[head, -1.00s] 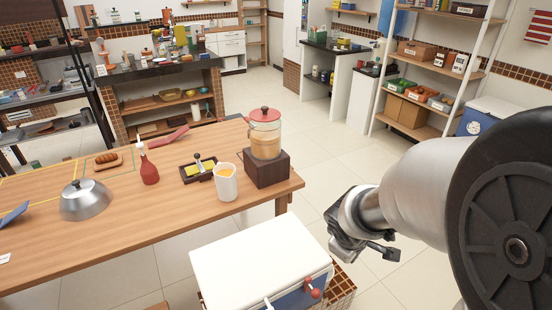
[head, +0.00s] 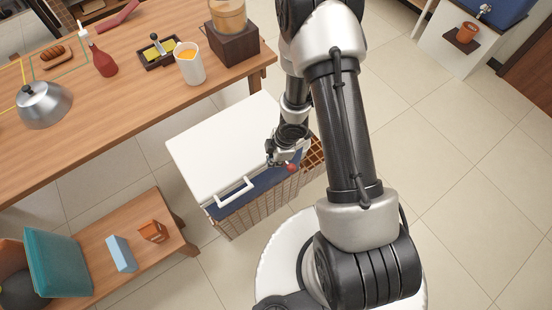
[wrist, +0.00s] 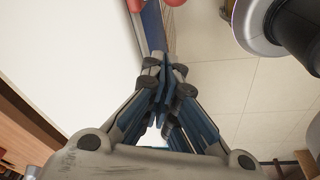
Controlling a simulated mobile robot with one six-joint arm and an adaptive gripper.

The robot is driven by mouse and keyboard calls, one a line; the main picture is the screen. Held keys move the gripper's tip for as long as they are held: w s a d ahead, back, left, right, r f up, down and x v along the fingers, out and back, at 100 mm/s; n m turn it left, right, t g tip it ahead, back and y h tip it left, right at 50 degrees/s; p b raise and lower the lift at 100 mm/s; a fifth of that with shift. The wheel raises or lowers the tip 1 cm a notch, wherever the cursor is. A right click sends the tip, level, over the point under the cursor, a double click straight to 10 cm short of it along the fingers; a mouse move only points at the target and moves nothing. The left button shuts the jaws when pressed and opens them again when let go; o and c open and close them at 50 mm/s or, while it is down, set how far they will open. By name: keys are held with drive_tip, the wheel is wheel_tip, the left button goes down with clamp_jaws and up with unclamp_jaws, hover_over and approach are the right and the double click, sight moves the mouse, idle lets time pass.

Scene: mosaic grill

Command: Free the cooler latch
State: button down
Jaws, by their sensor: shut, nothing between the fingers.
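The cooler has a white lid (head: 215,145), closed, and a blue body (head: 225,207) set in a tiled stand. A white handle (head: 236,192) sits on its front edge. The red latch knob (head: 291,168) is at the cooler's front right part. My gripper (head: 271,158) is beside the knob, over the lid's right edge; the small gap between them is hard to judge. In the wrist view my shut, empty fingers (wrist: 163,70) point at the lid's edge and the blue front strip (wrist: 153,28). Red parts (wrist: 174,3) show at the top edge of that view.
A low wooden bench (head: 155,265) is at front left. Tiled floor (head: 470,170) is free at right.

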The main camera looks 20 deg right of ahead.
sight(282, 166)
drive_tip(key=s+b+x, duration=0.1)
drive_tip(key=b+x, duration=0.5)
drive_tip(key=x, duration=0.3)
drive_tip(key=d, duration=0.1)
drive_tip(key=d+r, duration=0.1)
drive_tip(key=d, duration=0.2)
drive_tip(key=shift+w+d+r+p, duration=0.1)
drive_tip(key=shift+w+r+p, duration=0.05)
drive_tip(key=shift+w+p, duration=0.2)
drive_tip(key=shift+s, duration=0.15)
drive_tip(key=shift+d+r+y+p, duration=0.25)
drive_tip(key=shift+y+p, duration=0.15)
drive_tip(key=shift+p, duration=0.55)
